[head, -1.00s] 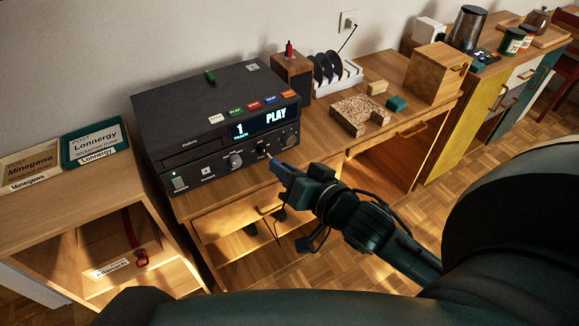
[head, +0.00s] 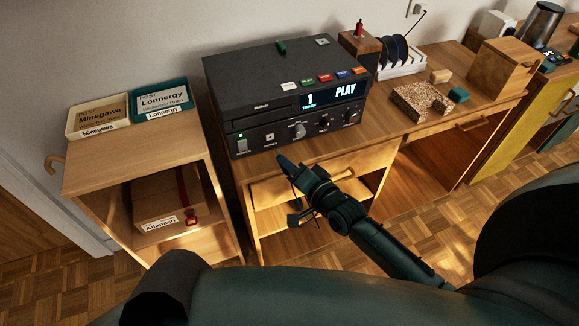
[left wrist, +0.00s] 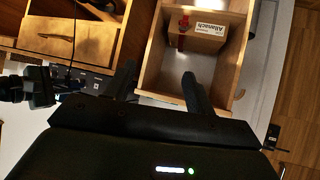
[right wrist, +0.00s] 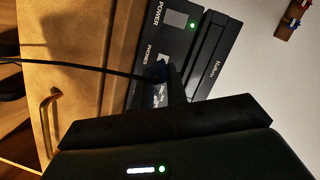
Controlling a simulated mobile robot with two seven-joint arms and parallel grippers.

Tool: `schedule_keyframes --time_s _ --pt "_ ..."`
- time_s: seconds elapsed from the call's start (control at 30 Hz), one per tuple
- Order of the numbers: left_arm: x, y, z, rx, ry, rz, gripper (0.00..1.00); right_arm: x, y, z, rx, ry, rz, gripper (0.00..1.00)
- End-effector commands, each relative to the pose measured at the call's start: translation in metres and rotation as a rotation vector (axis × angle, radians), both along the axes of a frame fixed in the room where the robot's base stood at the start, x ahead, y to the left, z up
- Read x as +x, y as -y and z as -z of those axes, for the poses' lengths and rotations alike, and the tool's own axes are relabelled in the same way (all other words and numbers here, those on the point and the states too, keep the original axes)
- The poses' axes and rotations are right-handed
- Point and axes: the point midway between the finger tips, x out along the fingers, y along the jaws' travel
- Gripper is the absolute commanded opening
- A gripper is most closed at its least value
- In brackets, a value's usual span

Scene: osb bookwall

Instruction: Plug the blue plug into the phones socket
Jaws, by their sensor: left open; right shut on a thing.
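The black player (head: 285,100) stands on the wooden desk. Its phones socket (head: 270,137) is on the front's left part, beside the power switch; its light plate (right wrist: 163,60) also shows in the right wrist view. My right gripper (head: 284,162) is shut on the blue plug (right wrist: 157,74), just below and in front of the player's front. The plug appears close to the socket, its tip partly hidden by the finger; I cannot tell whether they touch. A dark cable (right wrist: 85,66) trails from the plug. My left gripper (left wrist: 158,88) is open and empty, seen in the left wrist view.
Left of the desk, a low cabinet (head: 140,148) holds two labelled trays (head: 160,100) on top and a parcel (head: 165,205) inside. Right of the player are a disc rack (head: 400,65), a cork block (head: 420,100) and a wooden box (head: 505,65). A drawer handle (right wrist: 46,115) shows near my right gripper.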

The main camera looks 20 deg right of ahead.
Motion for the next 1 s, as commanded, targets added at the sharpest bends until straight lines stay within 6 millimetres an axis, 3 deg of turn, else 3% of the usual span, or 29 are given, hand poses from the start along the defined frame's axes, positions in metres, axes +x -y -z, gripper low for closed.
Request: schedule_keyframes --time_s 0.43,0.7,1.0 --pt "0.003 -0.006 -0.003 0.012 0.005 -0.003 0.55 0.002 0.001 -0.001 -0.001 0.003 0.004 0.0" --pt "0.002 -0.007 0.008 0.014 0.002 -0.002 0.55 0.022 0.0 0.001 0.001 0.004 0.003 0.0" --pt "0.005 0.004 0.004 -0.006 0.03 0.016 0.55 0.047 -0.001 0.001 -0.001 0.004 0.004 0.0"
